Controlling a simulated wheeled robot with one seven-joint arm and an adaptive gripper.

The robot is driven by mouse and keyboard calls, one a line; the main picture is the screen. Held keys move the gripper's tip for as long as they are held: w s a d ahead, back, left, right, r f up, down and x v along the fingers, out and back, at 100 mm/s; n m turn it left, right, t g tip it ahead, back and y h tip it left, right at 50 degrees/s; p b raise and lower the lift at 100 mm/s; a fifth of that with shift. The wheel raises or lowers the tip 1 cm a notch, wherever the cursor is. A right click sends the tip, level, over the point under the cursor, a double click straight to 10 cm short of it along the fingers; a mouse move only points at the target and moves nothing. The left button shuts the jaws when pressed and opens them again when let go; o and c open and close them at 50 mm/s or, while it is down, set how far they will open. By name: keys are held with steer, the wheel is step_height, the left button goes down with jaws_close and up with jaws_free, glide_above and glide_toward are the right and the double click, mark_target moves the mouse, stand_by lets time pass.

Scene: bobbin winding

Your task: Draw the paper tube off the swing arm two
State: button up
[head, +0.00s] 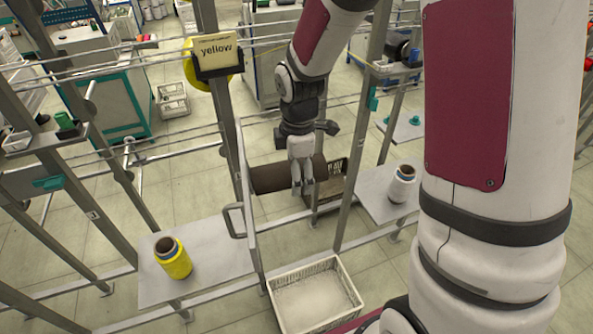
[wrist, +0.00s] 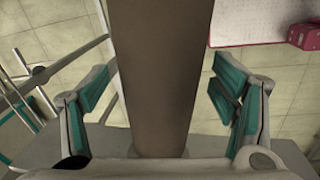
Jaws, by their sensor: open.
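The brown paper tube (head: 270,178) lies roughly level in the frame in the head view, its right part behind my gripper. In the wrist view the tube (wrist: 165,75) runs lengthwise between the fingers, with a visible gap on each side. My gripper (head: 303,188) points down at the tube's right part; its fingers (wrist: 160,108) are open and do not hold the tube. The swing arm bearing the tube is not clearly seen, as the tube and gripper cover it.
A yellow bobbin (head: 174,260) stands on the left plate (head: 215,250), a white bobbin (head: 401,185) on the right plate (head: 372,190). A white basket (head: 315,298) stands low in front. A "yellow" sign (head: 216,50) hangs on an upright post (head: 228,130). Metal posts and rails flank my arm.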

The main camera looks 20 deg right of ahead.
steer(key=shift+f, duration=0.35)
steer(key=shift+c, duration=0.6)
steer(key=c, duration=1.2)
steer(key=shift+r+p, duration=0.3)
steer(key=shift+r, duration=0.15)
steer(key=shift+d, duration=0.1)
steer(key=shift+s+d+r, duration=0.1)
steer(key=shift+d, duration=0.35)
steer(key=shift+s+d+r+p, duration=0.15)
steer(key=shift+d+p, duration=0.3)
steer(key=shift+d, duration=0.7)
steer(key=shift+s+d+p, duration=0.2)
steer(key=shift+d+p, duration=0.2)
steer(key=shift+d, duration=0.7)
steer(key=shift+s+d+r+p, duration=0.15)
steer(key=shift+d+p, duration=0.3)
steer(key=shift+d, duration=0.7)
